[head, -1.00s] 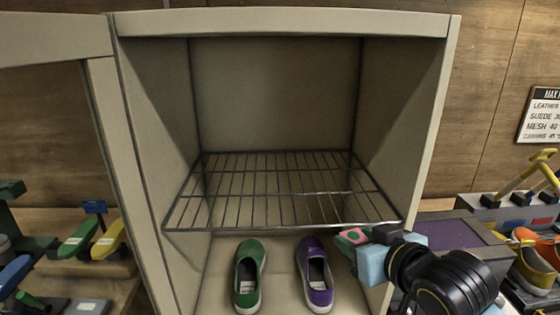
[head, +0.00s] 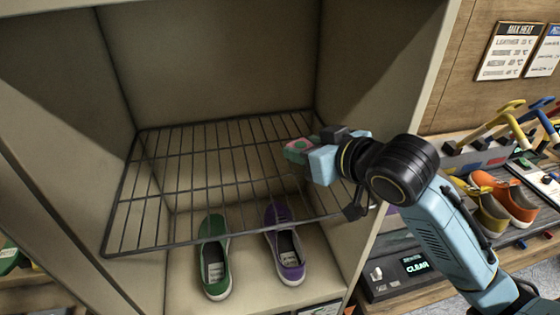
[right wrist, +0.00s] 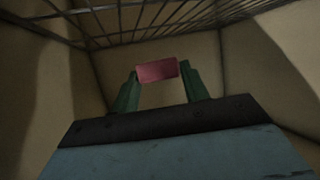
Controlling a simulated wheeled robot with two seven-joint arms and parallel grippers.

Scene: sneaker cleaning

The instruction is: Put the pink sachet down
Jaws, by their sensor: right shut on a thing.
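The pink sachet (head: 300,147) is small and sits between the green fingers of my right gripper (head: 297,150). In the right wrist view the sachet (right wrist: 157,71) is a flat pink-red block, with a green finger (right wrist: 127,92) on its left and another on its right. The right gripper is shut on it. In the head view it is in front of the right part of the wire rack (head: 170,180), inside the open cabinet. I cannot tell whether the sachet touches the rack. My left gripper is not in view.
A green shoe (head: 214,255) and a purple shoe (head: 287,250) stand on the cabinet floor below the rack. The rack's top looks bare. The cabinet's right wall (head: 385,130) is close to my right arm. Orange shoes (head: 508,197) and a box with a display (head: 415,264) stand at the right.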

